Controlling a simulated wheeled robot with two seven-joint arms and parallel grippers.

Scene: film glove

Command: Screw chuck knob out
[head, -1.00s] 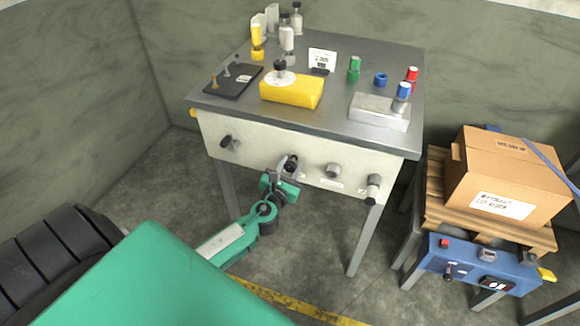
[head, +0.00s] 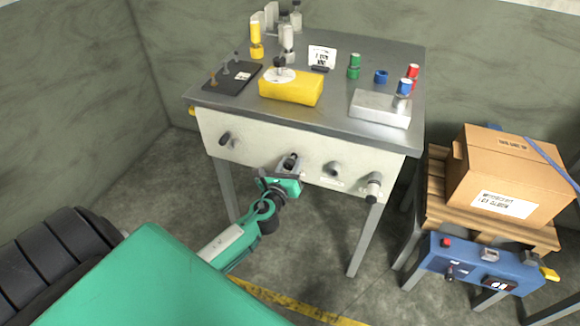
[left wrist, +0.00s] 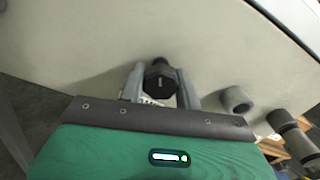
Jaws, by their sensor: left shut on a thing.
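The chuck knob (left wrist: 160,80) is a black faceted knob on the pale front panel of the workbench. In the left wrist view it sits between the two grey fingers of my left gripper (left wrist: 163,88), which is shut on it. In the head view my left gripper (head: 289,164) reaches the middle of the front panel (head: 255,145), and the knob is mostly hidden by the fingers. How far the knob stands out from the panel is hard to tell. My right gripper is not in view.
Other panel fittings are a dark lever (head: 225,138) at left, a grey round socket (head: 332,169) and a cylindrical knob (head: 373,183) at right. A yellow block (head: 291,88) and a metal box (head: 380,108) stand on the bench top. A carton (head: 505,175) on a pallet stands at right.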

